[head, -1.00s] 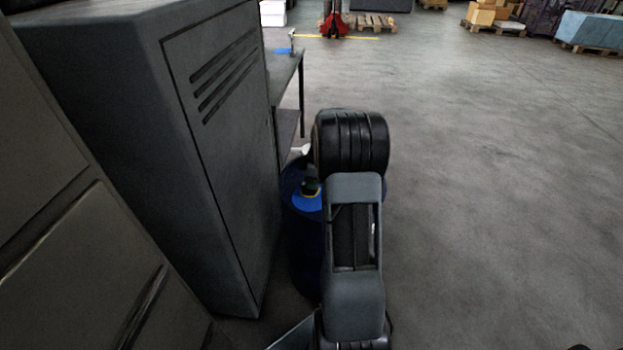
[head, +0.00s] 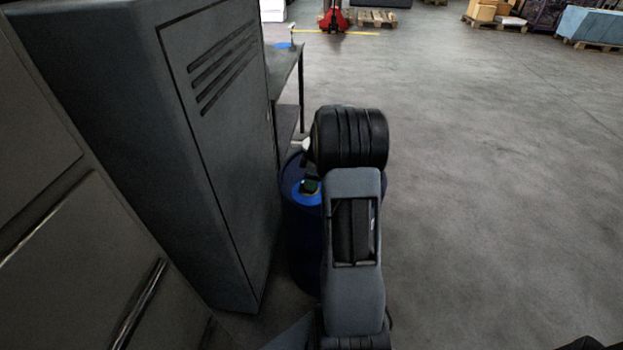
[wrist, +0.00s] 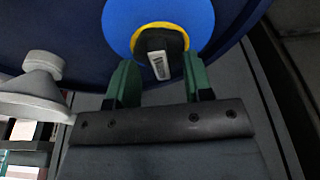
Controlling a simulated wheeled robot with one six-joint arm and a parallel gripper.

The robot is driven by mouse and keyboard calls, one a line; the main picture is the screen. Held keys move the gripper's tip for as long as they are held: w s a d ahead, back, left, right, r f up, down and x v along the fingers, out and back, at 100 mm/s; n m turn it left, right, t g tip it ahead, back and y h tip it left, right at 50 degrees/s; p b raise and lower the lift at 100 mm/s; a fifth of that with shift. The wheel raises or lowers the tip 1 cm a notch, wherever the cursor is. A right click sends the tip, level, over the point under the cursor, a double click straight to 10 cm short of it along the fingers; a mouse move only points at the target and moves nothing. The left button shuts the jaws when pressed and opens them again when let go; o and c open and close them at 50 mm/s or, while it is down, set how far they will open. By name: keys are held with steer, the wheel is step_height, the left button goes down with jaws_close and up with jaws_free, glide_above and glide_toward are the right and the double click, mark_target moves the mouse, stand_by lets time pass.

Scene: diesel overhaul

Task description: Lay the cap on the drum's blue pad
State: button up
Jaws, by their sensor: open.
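The cap (wrist: 160,50) is dark with a yellow rim and a pale label. In the wrist view it is over the blue pad (wrist: 120,22), inside the pad's outline, and looks to be lying on it. The pad is a bright blue disc on top of the dark blue drum (head: 306,240). My gripper (wrist: 160,66) is open, with one green finger on each side of the cap's near edge and visible gaps between. In the head view the pad (head: 306,201) shows beside my arm, which hides the drum's right part.
A tall grey cabinet (head: 215,150) stands close to the left of the drum. A workbench (head: 286,68) is behind it. A white flared object (wrist: 40,88) is near the drum's edge in the wrist view. The floor (head: 480,200) to the right is clear.

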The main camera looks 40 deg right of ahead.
step_height(320, 180, up, 14)
steer(key=s+d+p, duration=0.2)
steer(key=p, duration=0.1)
steer(key=shift+f, duration=0.25)
